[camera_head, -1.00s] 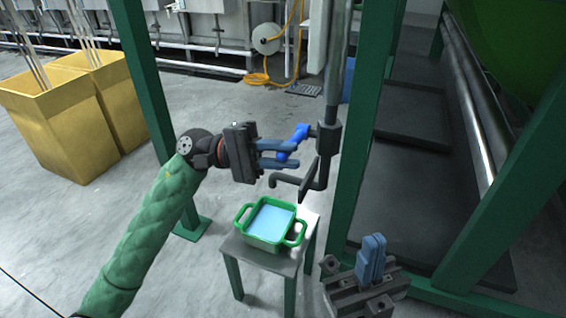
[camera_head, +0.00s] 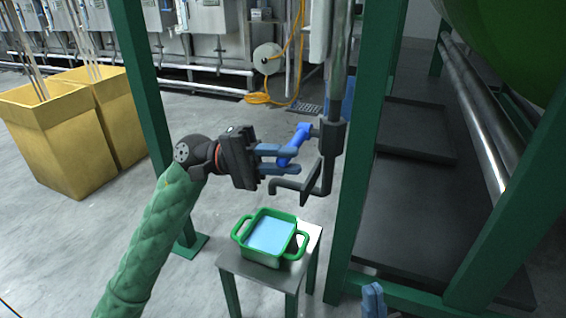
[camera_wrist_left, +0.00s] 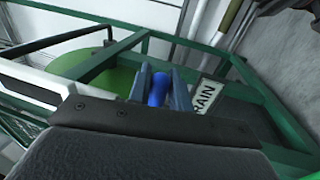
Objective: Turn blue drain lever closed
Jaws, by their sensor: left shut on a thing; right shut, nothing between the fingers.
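The blue drain lever (camera_head: 296,143) sticks out to the left of the dark valve (camera_head: 332,136) on the vertical pipe, tilted with its upper end near the valve. My left gripper (camera_head: 283,158) is shut on the lever, its fingers on either side of it. In the left wrist view the lever (camera_wrist_left: 159,89) shows between the two fingers (camera_wrist_left: 161,92). A label reading "RAIN" in its visible part (camera_wrist_left: 207,95) shows beside them. My right gripper (camera_head: 373,299) is low at the bottom edge, its fingers together and empty, mostly cut off.
A green basin (camera_head: 271,258) with light blue liquid stands on a small table (camera_head: 262,278) below the bent spout (camera_head: 290,184). Green frame posts (camera_head: 366,150) stand right of the valve. Yellow bins (camera_head: 50,140) stand at the far left. Open floor lies between.

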